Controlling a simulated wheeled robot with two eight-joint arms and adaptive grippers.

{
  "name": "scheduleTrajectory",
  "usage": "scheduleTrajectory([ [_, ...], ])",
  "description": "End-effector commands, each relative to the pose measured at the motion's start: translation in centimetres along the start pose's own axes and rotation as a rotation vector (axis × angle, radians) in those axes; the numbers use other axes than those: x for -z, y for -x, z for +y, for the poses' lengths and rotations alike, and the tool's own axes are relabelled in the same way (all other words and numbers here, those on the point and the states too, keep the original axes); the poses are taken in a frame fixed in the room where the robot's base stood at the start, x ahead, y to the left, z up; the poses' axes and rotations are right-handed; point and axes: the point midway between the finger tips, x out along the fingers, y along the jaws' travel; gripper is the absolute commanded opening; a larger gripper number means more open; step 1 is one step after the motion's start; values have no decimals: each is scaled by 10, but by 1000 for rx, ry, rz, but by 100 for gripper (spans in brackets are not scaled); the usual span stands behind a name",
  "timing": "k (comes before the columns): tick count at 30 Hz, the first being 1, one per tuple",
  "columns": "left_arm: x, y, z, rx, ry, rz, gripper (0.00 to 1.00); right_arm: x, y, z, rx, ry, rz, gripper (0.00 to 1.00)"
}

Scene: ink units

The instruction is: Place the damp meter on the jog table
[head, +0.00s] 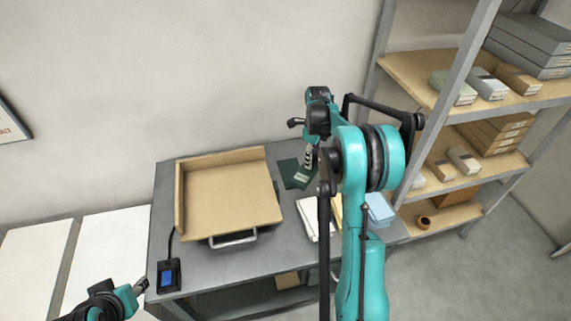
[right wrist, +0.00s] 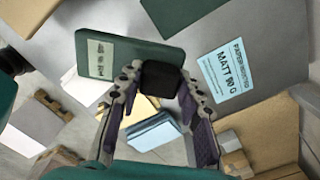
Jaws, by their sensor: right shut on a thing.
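The damp meter appears to be the dark green, rounded flat body with a pale display (right wrist: 100,58); it also shows in the head view (head: 300,177). A black block at its edge sits between the fingers of my right gripper (right wrist: 160,82), which is shut on it. In the head view my right gripper (head: 309,157) points down over the back of the grey bench. I cannot tell whether the meter touches the bench. The jog table (head: 230,190) is the tan tray with raised walls and a front handle, left of that gripper. My left gripper (head: 139,287) is low at the left, its jaws unclear.
A blue-screened device (head: 168,275) with a cord stands at the bench's front left. A dark green sheet (right wrist: 180,10) lies by the meter. White paper (head: 311,217) and a blue stack (head: 379,210) lie on the right. A shelf rack (head: 455,100) stands further right. The jog table is empty.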

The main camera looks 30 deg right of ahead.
Motion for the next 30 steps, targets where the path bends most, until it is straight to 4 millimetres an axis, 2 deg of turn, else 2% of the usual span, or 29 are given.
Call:
scheduleTrajectory([
  [5,-3,-4,0,0,0,0,40,-14,-12,-11,0,1,0,0],
  [12,-12,-16,0,0,0,0,40,-61,-48,-44,0,3,0,0],
  [18,-16,-22,0,0,0,0,40,-87,-66,-65,0,2,0,0],
  [25,-18,-24,0,0,0,0,40,-94,-76,-70,0,2,0,0],
  [30,-24,-33,0,0,0,0,40,-94,-103,-70,0,2,0,0],
])
